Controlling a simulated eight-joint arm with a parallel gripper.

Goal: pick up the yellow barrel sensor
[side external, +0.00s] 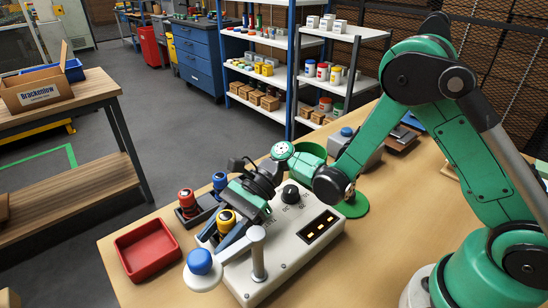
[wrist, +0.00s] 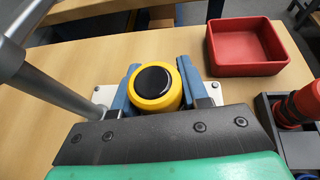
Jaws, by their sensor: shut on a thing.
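The yellow barrel sensor (side external: 227,222) has a black round top and stands upright at the left end of a light grey control box (side external: 285,247). My gripper (side external: 230,232) is shut on it, with a blue finger on either side. In the wrist view the sensor (wrist: 155,87) sits between the blue fingers of my gripper (wrist: 160,88), its black top facing the camera. Its lower part is hidden by the fingers, so I cannot tell whether it touches the box.
A red tray (side external: 147,248) is empty on the left of the table. A dark holder (side external: 195,214) with red and blue barrels stands behind the sensor. A grey post (side external: 257,255) and a blue-topped lever (side external: 200,262) stand close by. A green disc (side external: 352,205) lies right.

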